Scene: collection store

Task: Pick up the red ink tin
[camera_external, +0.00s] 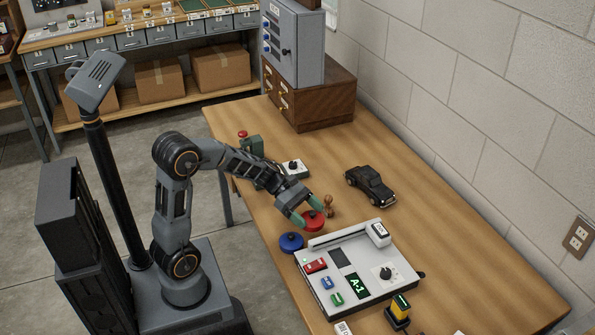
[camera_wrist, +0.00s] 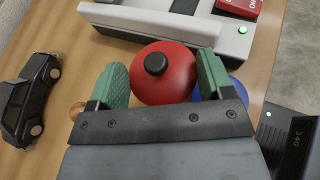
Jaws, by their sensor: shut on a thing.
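The red ink tin (camera_external: 313,220) is round with a black knob on its lid. It is on or just above the wooden table, beside the grey device; I cannot tell whether it touches the table. My gripper (camera_external: 304,217) is shut on it, with green finger pads on its two sides. In the wrist view the red tin (camera_wrist: 165,75) sits between the pads of my gripper (camera_wrist: 163,80), its near edge hidden by the gripper body. A similar blue tin (camera_external: 291,242) stands close by, and it shows partly behind a finger in the wrist view (camera_wrist: 238,88).
The grey device (camera_external: 313,262) with a screen and knob lies just in front of the tins. A small brown figure (camera_external: 328,204) stands right by the red tin. A black toy car (camera_external: 371,186) is farther right. The table's far right is clear.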

